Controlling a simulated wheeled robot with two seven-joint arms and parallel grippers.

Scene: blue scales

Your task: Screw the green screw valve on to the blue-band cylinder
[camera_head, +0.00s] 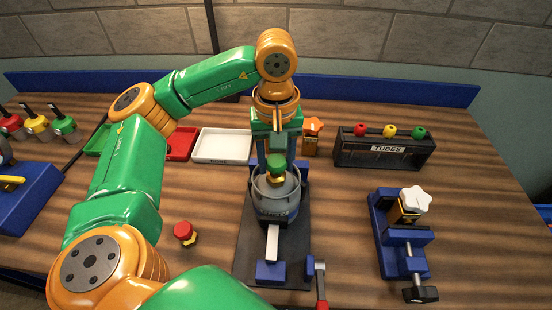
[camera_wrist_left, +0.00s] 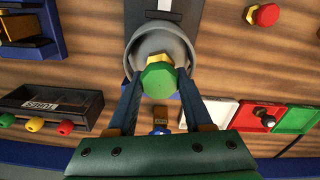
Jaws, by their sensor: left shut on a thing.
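The green screw valve (camera_head: 276,161) has a green knob with a brass part below it. The grey cylinder (camera_head: 265,206) stands upright in a blue clamp on a dark base, with a dark blue band low on its side. My left gripper (camera_head: 276,158) points down over the cylinder and is shut on the green valve. In the left wrist view, the green knob (camera_wrist_left: 159,80) sits between my fingertips (camera_wrist_left: 159,84), above the cylinder's round collar (camera_wrist_left: 144,43). I cannot tell whether the brass thread touches the cylinder. My right gripper is not in view.
A red valve (camera_head: 183,230) lies on the table left of the clamp. A blue vise (camera_head: 388,245) with a white star knob is at right. A TUBES box (camera_head: 385,150), an orange-knobbed block (camera_head: 311,142) and a white tray (camera_head: 222,145) stand behind. A red-handled lever (camera_head: 321,288) is in front.

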